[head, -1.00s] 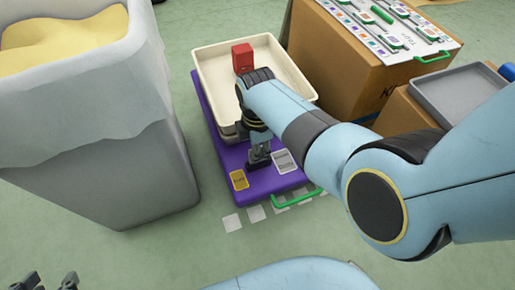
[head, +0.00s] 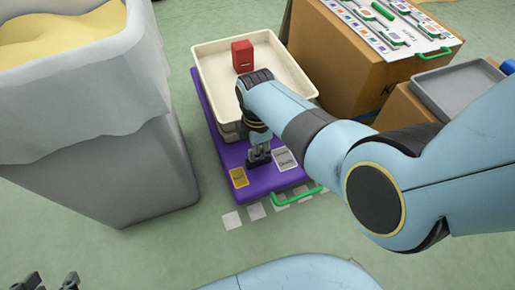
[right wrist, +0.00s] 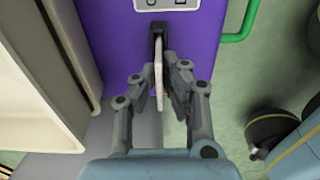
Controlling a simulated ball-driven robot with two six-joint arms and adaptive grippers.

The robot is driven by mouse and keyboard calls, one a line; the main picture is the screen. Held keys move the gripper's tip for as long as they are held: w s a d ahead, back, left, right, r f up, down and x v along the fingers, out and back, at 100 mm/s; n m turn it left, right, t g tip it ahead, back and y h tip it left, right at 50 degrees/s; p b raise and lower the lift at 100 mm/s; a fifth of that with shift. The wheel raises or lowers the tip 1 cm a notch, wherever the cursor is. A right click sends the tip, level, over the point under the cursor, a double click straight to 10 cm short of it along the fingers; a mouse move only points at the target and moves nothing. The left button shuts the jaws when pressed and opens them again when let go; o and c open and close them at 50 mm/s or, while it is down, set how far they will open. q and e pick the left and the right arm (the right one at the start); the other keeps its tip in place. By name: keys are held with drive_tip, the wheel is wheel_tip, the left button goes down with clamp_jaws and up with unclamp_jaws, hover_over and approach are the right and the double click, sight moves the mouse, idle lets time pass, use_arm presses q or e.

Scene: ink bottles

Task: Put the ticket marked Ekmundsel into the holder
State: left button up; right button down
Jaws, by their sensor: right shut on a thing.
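My right gripper (head: 259,157) is low over the purple board (head: 222,151), between a yellow label and a white one. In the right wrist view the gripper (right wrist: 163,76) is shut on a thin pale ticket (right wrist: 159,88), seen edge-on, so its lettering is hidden. The ticket's far end meets a small black holder (right wrist: 158,32) on the board; I cannot tell whether it sits inside. The yellow label (head: 238,177) and white label (head: 286,159) lie flat on the board; their small print is unclear. My left gripper (head: 45,281) shows at the bottom left, its fingers apart.
A cream tray (head: 205,62) holding a red box (head: 242,56) stands on the board's far part. A tall grey bin (head: 95,130) stands left. Cardboard boxes (head: 340,75) and a grey tray (head: 462,90) stand right. A green handle (head: 298,197) edges the board.

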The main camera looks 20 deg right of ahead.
drive_tip(key=c, duration=1.4)
unclamp_jaws()
drive_tip(key=shift+r, duration=0.1)
